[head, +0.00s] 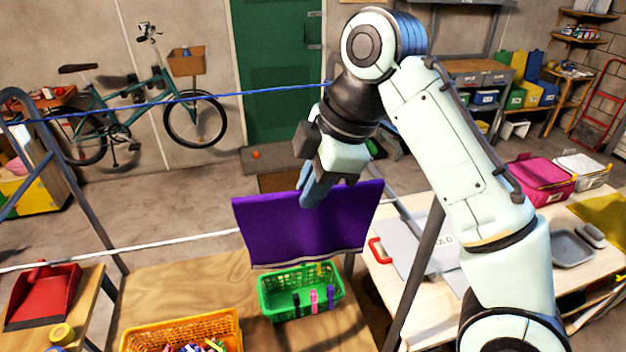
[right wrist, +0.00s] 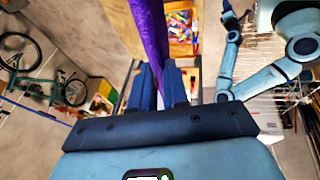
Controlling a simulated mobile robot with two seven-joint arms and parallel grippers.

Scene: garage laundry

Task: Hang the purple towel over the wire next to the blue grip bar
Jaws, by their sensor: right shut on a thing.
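The purple towel (head: 300,225) hangs spread out from my right gripper (head: 318,190), which is shut on its upper edge. In the right wrist view, a towel strip (right wrist: 150,35) runs up from between the blue fingers (right wrist: 160,85). A blue line (head: 190,98) crosses behind the towel at a higher level. A white wire (head: 130,247) runs at a lower level and passes out of sight at the towel's left edge; I cannot tell whether they touch. No separate blue grip bar is clear. My left arm (right wrist: 222,70) shows folded in the right wrist view, its gripper too small to read.
A green basket (head: 300,292) stands below the towel, with an orange basket (head: 180,330) at its left. A grey frame post (head: 410,285) rises right of the towel. A table with a pink bin (head: 542,180) stands at right. A red dustpan (head: 42,295) lies at left.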

